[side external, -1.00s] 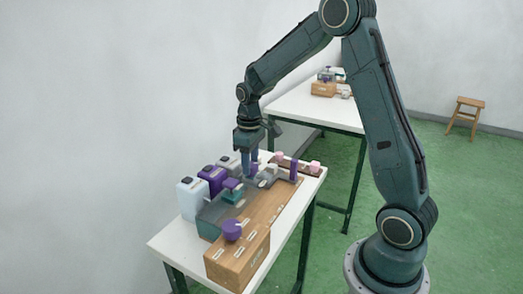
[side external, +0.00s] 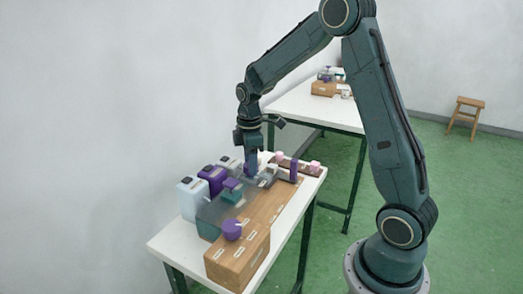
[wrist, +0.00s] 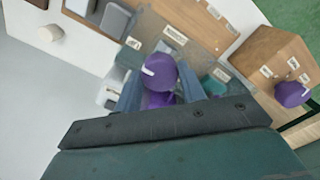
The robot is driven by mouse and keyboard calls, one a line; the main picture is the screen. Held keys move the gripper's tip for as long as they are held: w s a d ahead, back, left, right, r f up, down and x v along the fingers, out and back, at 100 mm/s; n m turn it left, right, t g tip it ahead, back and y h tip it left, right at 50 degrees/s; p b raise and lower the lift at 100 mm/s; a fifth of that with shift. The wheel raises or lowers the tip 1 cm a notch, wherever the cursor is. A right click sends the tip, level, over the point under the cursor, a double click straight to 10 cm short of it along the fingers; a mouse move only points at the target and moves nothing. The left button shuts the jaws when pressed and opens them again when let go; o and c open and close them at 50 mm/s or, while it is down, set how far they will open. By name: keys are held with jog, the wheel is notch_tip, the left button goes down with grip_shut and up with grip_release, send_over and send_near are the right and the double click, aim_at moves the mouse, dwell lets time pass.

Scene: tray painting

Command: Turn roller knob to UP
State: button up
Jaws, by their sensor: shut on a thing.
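In the side view the fingers mostly hide the held knob. I cannot read which position the pointer marks.
Another purple knob (side external: 232,230) sits on the cardboard-coloured box (side external: 238,262) at the front. White and purple jugs (side external: 191,199) stand along the left. A purple upright piece (side external: 294,171) and pink pieces (side external: 315,166) are at the far right. A second table (side external: 318,107) stands behind.

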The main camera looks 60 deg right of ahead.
jog(key=shift+r, duration=0.1)
jog(key=o, duration=1)
notch_tip(320, 180, up, 14)
jog(key=shift+f, duration=0.1)
dwell(0.4)
